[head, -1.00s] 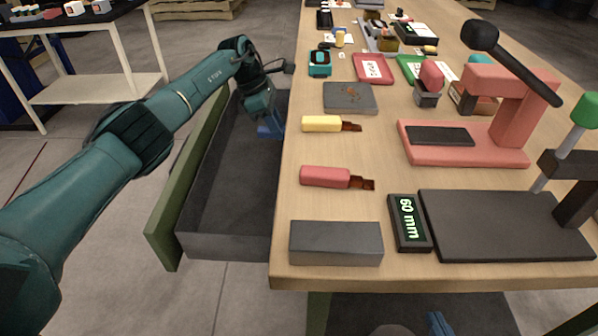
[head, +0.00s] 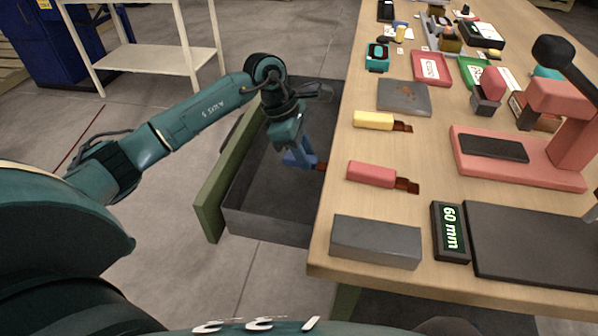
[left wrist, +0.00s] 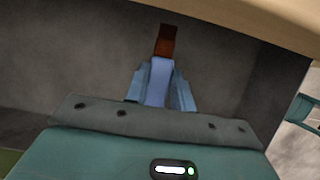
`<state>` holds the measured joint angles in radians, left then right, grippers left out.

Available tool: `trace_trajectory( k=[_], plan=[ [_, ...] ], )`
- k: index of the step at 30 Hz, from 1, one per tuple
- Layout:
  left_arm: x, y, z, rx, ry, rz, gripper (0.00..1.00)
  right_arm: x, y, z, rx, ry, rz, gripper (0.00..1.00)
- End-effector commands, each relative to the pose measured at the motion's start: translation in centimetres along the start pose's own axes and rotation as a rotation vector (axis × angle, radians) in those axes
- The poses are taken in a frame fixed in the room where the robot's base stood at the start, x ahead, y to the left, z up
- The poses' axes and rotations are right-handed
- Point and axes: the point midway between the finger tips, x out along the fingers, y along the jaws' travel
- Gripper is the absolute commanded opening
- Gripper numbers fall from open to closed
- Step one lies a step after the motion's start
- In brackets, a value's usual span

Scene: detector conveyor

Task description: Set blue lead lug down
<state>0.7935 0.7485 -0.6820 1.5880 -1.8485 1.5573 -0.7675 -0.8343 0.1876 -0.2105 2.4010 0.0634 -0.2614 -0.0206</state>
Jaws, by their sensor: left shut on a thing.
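My left gripper (head: 299,159) is shut on the blue lead lug (left wrist: 158,84). The lug has a blue body and a copper-brown tip, and in the left wrist view it sticks out from between the blue fingers. In the head view only its brown end (head: 321,166) shows clearly, just left of the table edge. The gripper hangs over the open grey drawer (head: 262,222) beside the table; how far down it reaches is hard to tell. A yellow lug (head: 373,120) and a red lug (head: 371,174) lie on the table. My right gripper is not in view.
On the wooden table (head: 340,190) are a grey block (head: 376,242), a display reading 60 mm (head: 450,232), a dark flat plate (head: 404,97) and a red press (head: 520,160). Bare wood lies left of the lugs. The drawer's green front (head: 226,180) stands left of the gripper.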

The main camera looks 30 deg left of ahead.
Motion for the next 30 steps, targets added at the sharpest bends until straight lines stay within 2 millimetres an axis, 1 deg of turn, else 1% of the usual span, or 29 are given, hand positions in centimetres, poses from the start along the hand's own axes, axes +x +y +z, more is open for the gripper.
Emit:
trace_trajectory(
  k=[1,3,7,11,15,18,25,29,30],
  plan=[
    [-0.1,-1.0,-0.2,0.002,0.002,-0.001,0.00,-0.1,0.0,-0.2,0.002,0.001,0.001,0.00],
    [-0.1,-2.1,-0.3,0.002,0.001,-0.001,0.00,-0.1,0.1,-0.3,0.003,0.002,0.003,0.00],
    [-0.2,-3.1,-0.4,0.002,0.000,0.000,0.00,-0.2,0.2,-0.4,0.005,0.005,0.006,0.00],
    [0.4,-3.3,-0.7,0.000,-0.001,-0.001,0.00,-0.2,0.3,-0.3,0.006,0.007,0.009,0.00],
    [2.2,-3.3,-1.4,0.000,-0.001,-0.003,0.00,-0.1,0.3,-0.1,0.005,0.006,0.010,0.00],
    [3.0,-3.2,-1.8,0.000,-0.002,0.000,0.00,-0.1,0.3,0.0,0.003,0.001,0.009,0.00],
    [3.0,-3.2,-1.8,0.002,-0.002,0.001,0.00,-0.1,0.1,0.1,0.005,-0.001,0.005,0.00],
    [3.4,-3.2,-1.9,0.002,-0.001,0.001,0.00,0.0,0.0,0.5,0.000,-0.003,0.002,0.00],
    [3.3,-3.2,-1.9,0.002,-0.001,0.001,0.28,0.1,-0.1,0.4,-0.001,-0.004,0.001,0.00]
  ],
)
